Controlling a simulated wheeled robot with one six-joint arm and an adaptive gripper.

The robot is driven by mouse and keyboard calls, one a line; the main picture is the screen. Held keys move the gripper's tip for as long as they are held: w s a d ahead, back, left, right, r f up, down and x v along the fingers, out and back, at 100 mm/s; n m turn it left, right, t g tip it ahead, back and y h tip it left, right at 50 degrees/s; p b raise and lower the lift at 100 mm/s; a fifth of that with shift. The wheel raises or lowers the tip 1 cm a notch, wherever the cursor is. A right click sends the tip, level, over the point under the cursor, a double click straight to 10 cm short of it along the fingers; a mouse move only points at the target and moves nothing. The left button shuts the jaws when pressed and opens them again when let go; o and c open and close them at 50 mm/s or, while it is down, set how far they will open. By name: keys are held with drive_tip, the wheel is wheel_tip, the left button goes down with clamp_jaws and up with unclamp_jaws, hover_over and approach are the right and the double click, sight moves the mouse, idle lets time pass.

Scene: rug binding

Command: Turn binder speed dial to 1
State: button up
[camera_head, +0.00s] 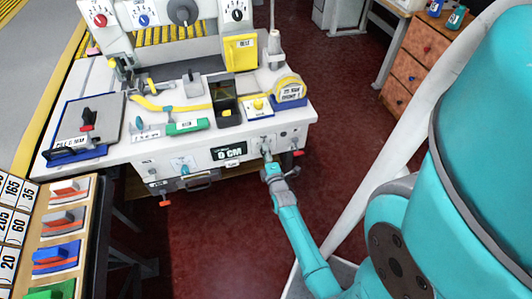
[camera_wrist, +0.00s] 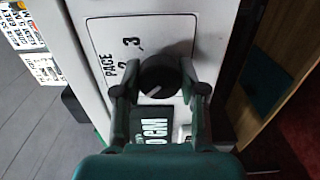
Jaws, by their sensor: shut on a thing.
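The speed dial is a round dark knob (camera_wrist: 160,72) on a white panel with the word PACE, a clear 3 and a partly visible 2 beside it. My gripper (camera_wrist: 160,90) has one finger on each side of the knob and is shut on it. A small light mark shows on the knob, but I cannot tell which number it points to; no 1 is visible. In the head view my gripper (camera_head: 267,160) is at the right part of the white machine's front panel (camera_head: 285,139) and hides most of the knob.
A display reading 0 CM (camera_head: 229,152) is left of my gripper and also shows in the wrist view (camera_wrist: 152,127). Small red-ended parts (camera_head: 298,153) stick out nearby. Red floor is clear in front.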

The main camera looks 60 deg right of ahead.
drive_tip(key=o, duration=1.2)
drive_tip(key=shift+c, duration=0.2)
drive_tip(key=v, duration=1.2)
